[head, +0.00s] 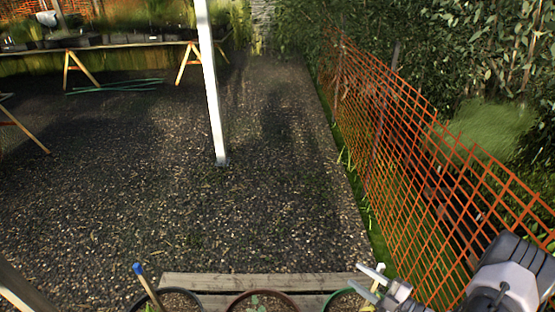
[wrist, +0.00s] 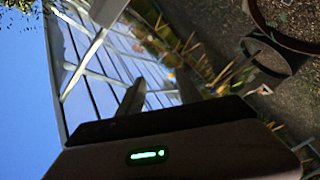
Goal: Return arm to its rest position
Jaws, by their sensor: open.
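My gripper (head: 371,279) is at the lower right of the head view, beside the green-rimmed pot (head: 338,295). Its two pale fingers stand apart, and nothing shows between them. My arm runs from it to the lower right corner. In the wrist view the dark gripper body with a lit green indicator fills the lower part. That view is turned sideways and shows sky, a glazed structure (wrist: 95,75) and pots.
A dark pot (head: 170,292) and a brown-rimmed pot (head: 262,294) stand by wooden planks (head: 250,281). A blue-tipped stick (head: 146,283) rises there. Orange mesh fence (head: 400,160) borders the right. A white post (head: 212,90) stands mid-view. Gravel (head: 110,200) is largely open. A trestle table (head: 130,45) is behind.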

